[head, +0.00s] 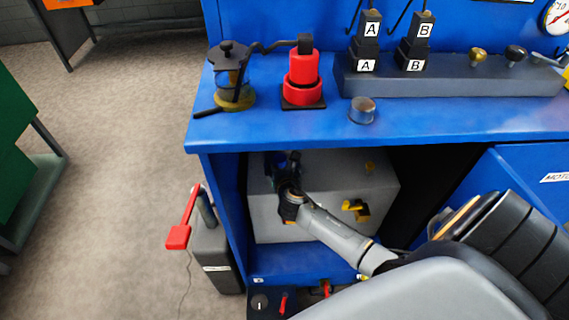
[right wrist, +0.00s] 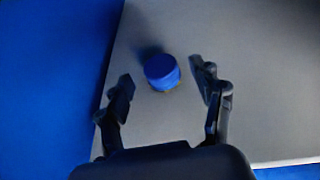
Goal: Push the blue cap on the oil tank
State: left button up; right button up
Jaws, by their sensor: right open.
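The oil tank (head: 335,175) is a grey box inside the blue bench's open bay in the head view. Its grey top (right wrist: 225,40) fills much of the right wrist view. The blue cap (right wrist: 162,71) sits on that surface, round and short. In the head view my right gripper and wrist largely hide the cap. My right gripper (head: 283,160) is over the tank's left part. In the right wrist view the right gripper (right wrist: 166,88) is open, with one finger on each side of the cap and gaps between. My left gripper is not in view.
The blue bench (head: 430,120) has a top edge above the bay and a side wall left of the tank. A yellow valve handle (head: 355,209) sticks out of the tank front. A red-handled lever (head: 180,236) stands left of the bench. Red switches (head: 326,288) sit below.

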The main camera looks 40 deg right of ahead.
jog(key=v, duration=0.9)
jog(key=shift+s+r, duration=0.15)
jog(key=shift+s, duration=0.1)
jog(key=shift+a, duration=0.1)
jog(key=s+a+m+g+y, duration=0.35)
jog(key=s+a+m, duration=0.25)
jog(key=s+m, duration=0.75)
jog(key=s+a+m+g+y, duration=0.3)
jog(key=s+a+m+g, duration=0.25)
jog(key=s+m, duration=0.75)
notch_tip(320, 180, down, 25)
jog(key=w+m+g, duration=0.1)
jog(key=w+m, duration=0.1)
jog(key=s+d+f+g+p, duration=0.1)
jog(key=s+d+f, duration=0.2)
jog(key=s+f, duration=1.2)
jog(key=shift+s+p, duration=0.3)
jog(key=shift+s, duration=0.65)
